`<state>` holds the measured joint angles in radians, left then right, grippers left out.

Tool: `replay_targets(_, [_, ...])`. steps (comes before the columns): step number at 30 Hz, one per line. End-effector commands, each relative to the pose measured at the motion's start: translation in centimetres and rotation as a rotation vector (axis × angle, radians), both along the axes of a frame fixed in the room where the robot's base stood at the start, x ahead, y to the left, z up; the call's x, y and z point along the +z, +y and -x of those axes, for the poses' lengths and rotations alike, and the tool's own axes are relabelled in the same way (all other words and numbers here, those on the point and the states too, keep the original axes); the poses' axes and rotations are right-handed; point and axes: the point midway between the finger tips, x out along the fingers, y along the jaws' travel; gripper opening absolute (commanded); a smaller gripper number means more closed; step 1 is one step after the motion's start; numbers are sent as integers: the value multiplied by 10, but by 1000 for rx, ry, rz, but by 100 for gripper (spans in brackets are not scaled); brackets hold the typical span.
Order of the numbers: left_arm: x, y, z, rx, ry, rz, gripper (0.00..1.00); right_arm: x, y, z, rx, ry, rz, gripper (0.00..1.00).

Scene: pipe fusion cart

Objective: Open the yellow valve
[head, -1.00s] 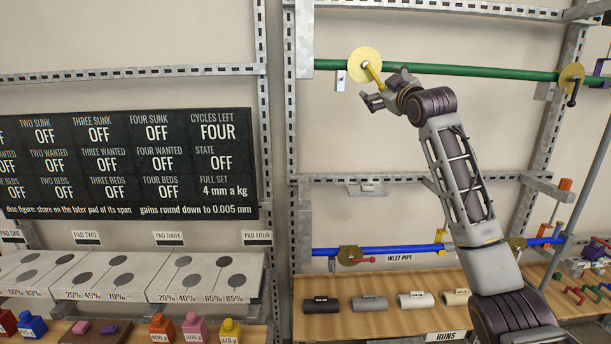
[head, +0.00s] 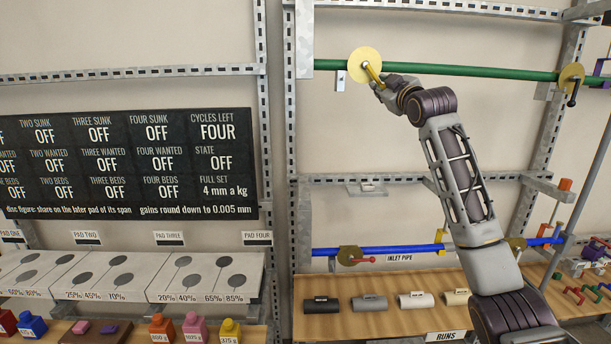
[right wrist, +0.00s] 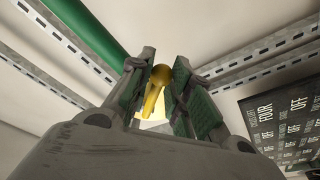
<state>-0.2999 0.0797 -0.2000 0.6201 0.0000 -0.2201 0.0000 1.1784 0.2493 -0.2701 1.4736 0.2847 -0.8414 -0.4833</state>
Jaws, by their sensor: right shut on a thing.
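The yellow valve (head: 364,62) is a round yellow disc on the green pipe at the upper middle of the head view. Its yellow handle slants down and to the right from the disc. My right gripper (head: 379,83) is at the lower end of the handle and is shut on it. In the right wrist view the yellow handle (right wrist: 154,95) stands between the two green-padded fingers of the gripper (right wrist: 160,100). The fingers partly hide the handle's end in the head view. My left gripper is in neither view.
The green pipe (head: 480,71) runs right to another round valve with a black handle (head: 572,87). A blue pipe (head: 400,249) with a red-handled valve (head: 350,256) runs below. A black display board (head: 130,163) hangs at left. Wall space below the green pipe is open.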

Motion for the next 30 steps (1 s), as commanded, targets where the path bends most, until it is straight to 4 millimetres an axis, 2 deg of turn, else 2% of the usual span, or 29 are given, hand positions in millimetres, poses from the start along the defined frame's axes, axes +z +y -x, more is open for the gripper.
replay_targets(13, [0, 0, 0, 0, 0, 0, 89, 10, -10, 0, -1, -7, 173, 3])
replay_targets(25, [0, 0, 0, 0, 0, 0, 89, 11, -11, 0, -1, -7, 197, 3])
replay_targets(30, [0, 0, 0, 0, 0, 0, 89, 16, -14, 0, -2, -10, 257, 3])
